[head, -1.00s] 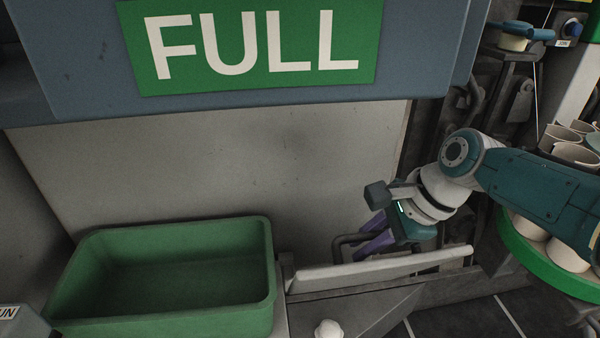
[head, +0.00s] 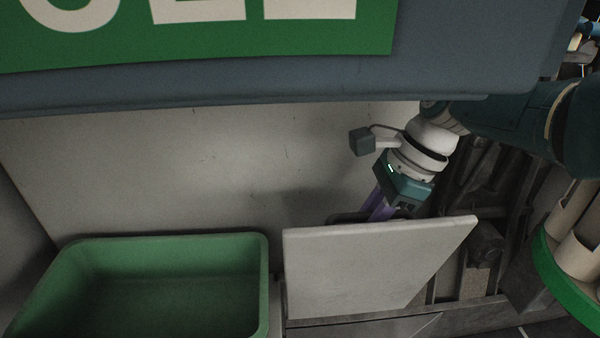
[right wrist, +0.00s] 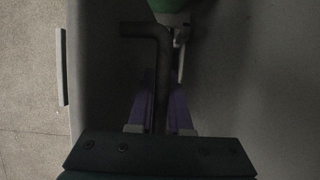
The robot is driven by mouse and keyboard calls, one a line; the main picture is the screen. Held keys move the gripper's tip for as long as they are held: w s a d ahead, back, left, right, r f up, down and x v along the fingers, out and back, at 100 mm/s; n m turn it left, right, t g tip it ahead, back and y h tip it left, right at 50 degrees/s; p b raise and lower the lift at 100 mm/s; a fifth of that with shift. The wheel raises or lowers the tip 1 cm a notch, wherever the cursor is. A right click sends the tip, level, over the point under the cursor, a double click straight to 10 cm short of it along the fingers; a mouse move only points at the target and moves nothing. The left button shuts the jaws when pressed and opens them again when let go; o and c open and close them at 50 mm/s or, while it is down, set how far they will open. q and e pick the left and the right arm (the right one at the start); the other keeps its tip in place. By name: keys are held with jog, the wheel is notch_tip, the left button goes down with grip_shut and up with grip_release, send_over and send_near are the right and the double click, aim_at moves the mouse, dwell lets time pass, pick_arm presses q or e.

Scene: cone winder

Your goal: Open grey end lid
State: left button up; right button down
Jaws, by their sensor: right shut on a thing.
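The grey end lid (head: 375,272) stands tilted to the right of the green tub in the head view, its broad flat face showing. A dark bent bar handle (head: 345,217) shows just behind its top edge. My right gripper (head: 378,210) reaches down behind the lid, with the purple fingertips partly hidden by it. In the right wrist view the purple fingers (right wrist: 160,108) are closed on the dark bar handle (right wrist: 150,32), one finger on each side. My left gripper is in neither view.
An empty green tub (head: 262,290) stands left of the lid. A blue-grey beam with a green sign (head: 200,45) overhangs the space above. A green round tray (head: 565,285) with pale cones stands at the right. A pale wall panel (head: 200,170) is behind.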

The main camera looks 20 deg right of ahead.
jog(key=shift+s+f, duration=0.15)
jog(key=c, duration=1.1)
grip_release()
jog(key=p+v, duration=0.7)
jog(key=v, duration=0.2)
jog(key=shift+a+p, duration=0.15)
jog(key=shift+p, duration=0.25)
jog(key=shift+d+r, duration=0.2)
jog(key=shift+r, duration=0.3)
